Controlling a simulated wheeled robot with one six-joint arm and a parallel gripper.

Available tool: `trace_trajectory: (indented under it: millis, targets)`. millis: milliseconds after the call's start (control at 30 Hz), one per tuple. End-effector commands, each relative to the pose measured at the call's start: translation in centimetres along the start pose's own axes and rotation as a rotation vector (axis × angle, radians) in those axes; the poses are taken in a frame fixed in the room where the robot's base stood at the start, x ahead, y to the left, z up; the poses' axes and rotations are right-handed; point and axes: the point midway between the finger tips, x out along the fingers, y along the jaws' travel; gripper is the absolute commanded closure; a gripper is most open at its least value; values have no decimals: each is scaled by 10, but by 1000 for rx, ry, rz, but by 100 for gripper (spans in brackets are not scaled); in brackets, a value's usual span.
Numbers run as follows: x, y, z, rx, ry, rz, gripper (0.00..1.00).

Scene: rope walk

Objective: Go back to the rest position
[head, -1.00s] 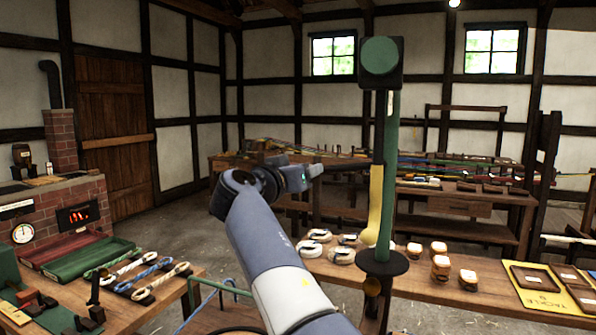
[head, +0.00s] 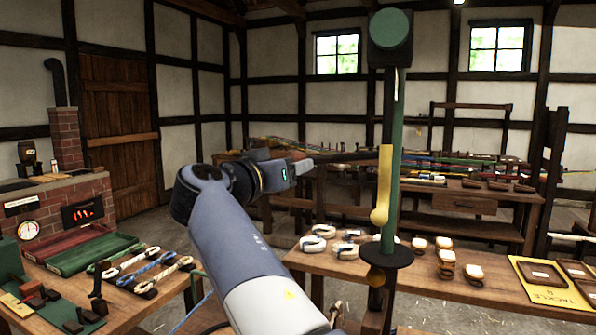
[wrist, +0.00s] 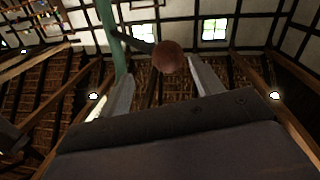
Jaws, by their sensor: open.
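My gripper (head: 306,166) is at the end of my raised arm in the head view, left of a green post (head: 394,110) with a round green head. In the wrist view its two fingers (wrist: 158,88) stand apart. A brown round knob (wrist: 170,57) on a dark lever (wrist: 137,42) shows between them, and nothing is visibly clamped. I cannot tell how far beyond the fingertips the knob is. In the head view the dark lever (head: 345,157) reaches from the post towards my gripper. A yellow handle-like piece (head: 382,185) hangs beside the post.
A bench (head: 440,285) with rope coils (head: 318,238), several small spools (head: 446,257) and a yellow tackle board (head: 538,285) lies in front. A left table (head: 150,310) holds rope pieces. A brick stove (head: 60,205) stands far left. Some floor between the tables is open.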

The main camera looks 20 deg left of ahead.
Motion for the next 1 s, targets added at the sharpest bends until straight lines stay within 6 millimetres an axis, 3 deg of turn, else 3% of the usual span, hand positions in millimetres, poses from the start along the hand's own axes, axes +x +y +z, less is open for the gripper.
trace_trajectory:
  millis: [200, 567, 767, 1000]
  targets:
    - [-20, 0, 0, 0, 0, 1, 38]
    - [-21, 0, 0, 0, 0, 2, 38]
    - [-3, 1, -2, 0, 0, 2, 38]
    - [42, 0, -3, 1, 0, 1, 38]
